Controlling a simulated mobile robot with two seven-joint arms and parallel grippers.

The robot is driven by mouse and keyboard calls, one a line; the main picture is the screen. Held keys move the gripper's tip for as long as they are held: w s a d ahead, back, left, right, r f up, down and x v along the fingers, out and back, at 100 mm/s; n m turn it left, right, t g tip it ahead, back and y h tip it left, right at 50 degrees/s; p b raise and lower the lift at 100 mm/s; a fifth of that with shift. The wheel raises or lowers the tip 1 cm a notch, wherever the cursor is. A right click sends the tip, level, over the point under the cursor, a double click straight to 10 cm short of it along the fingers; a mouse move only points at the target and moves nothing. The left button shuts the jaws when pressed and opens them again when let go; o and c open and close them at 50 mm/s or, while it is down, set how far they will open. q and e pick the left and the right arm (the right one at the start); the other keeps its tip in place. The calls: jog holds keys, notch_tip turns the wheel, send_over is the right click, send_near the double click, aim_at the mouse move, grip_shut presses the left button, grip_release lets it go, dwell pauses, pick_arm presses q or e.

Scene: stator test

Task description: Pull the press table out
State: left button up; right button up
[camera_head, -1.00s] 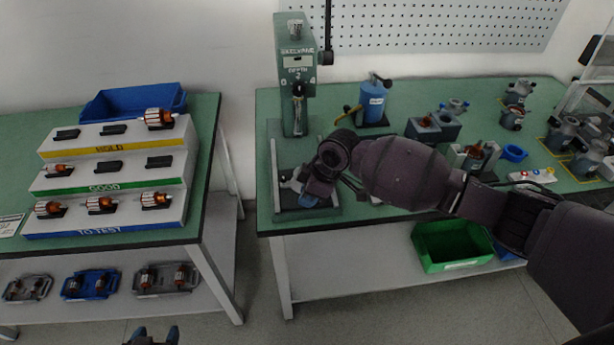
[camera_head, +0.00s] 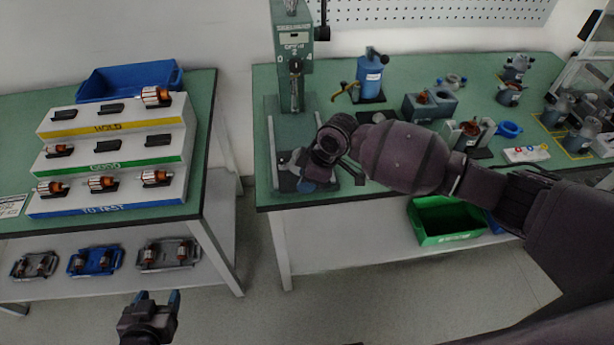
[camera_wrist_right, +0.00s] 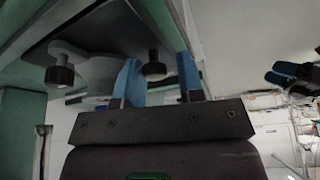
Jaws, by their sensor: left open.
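The green arbor press (camera_head: 293,75) stands at the left end of the right bench. Its base and press table (camera_head: 285,184) are partly hidden by my right gripper. In the right wrist view, a grey plate (camera_wrist_right: 97,72) with two dark knobs shows close beyond the fingers. My right gripper (camera_wrist_right: 158,80) has its fingers apart. One knob (camera_wrist_right: 153,68) appears between the fingertips, with a gap to the right finger; contact cannot be told. In the head view the right gripper (camera_head: 310,178) is at the press base. My left gripper (camera_head: 157,298) is open and empty, low in front of the left bench.
A green bin (camera_head: 440,222) is underneath. A stepped rotor rack (camera_head: 110,160) fills the left bench. Floor between the benches is clear.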

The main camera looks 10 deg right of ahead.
jog(key=shift+r, duration=0.1)
jog(key=v, duration=1)
jog(key=shift+d+r, duration=0.2)
jog(key=shift+r, duration=0.05)
